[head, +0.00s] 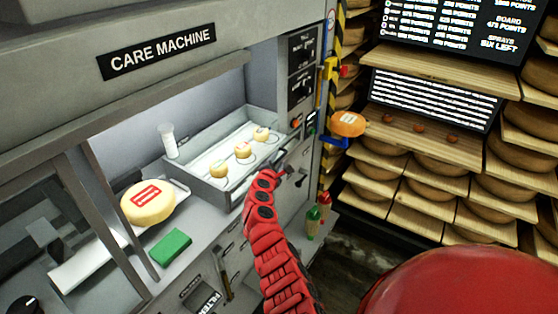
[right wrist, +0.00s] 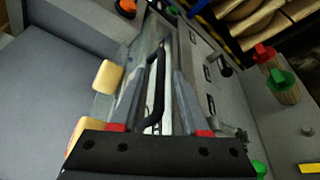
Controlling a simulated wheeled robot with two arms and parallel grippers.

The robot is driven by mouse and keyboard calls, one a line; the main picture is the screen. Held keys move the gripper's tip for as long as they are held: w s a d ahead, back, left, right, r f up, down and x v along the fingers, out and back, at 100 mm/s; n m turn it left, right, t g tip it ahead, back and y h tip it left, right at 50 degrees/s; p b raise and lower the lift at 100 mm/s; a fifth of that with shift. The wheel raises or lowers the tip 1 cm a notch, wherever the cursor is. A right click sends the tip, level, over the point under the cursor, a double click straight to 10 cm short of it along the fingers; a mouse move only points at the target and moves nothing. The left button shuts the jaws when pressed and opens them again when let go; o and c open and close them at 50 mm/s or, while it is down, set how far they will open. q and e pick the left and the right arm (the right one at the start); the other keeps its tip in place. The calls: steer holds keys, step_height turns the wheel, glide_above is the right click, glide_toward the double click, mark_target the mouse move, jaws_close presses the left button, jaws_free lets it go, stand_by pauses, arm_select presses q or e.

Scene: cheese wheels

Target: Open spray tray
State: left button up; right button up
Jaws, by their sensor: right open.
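The spray tray (head: 207,186) is a grey metal drawer in the care machine (head: 180,70), with a few small pale cheeses (head: 243,150) in it. A black handle (right wrist: 154,95) shows in the right wrist view, running lengthwise between the fingers of my right gripper (right wrist: 160,78). The jaws are open, with the handle between them; I cannot tell whether a finger touches it. In the head view my red right arm reaches up to the tray's right front corner, with the gripper (head: 282,172) small and partly hidden there. My left gripper is out of view.
A labelled cheese wheel (head: 148,203) and a green block (head: 170,247) sit left of the tray. A white cylinder (head: 168,141) stands behind it. Red-topped (head: 313,213) and green-topped (right wrist: 282,85) holders are at right. Shelves of cheese (head: 430,190) stand farther right.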

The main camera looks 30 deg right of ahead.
steer(key=shift+b+x, duration=0.4)
steer(key=shift+x, duration=0.8)
steer(key=shift+c, duration=0.3)
jaws_close()
steer(key=shift+f, duration=0.1)
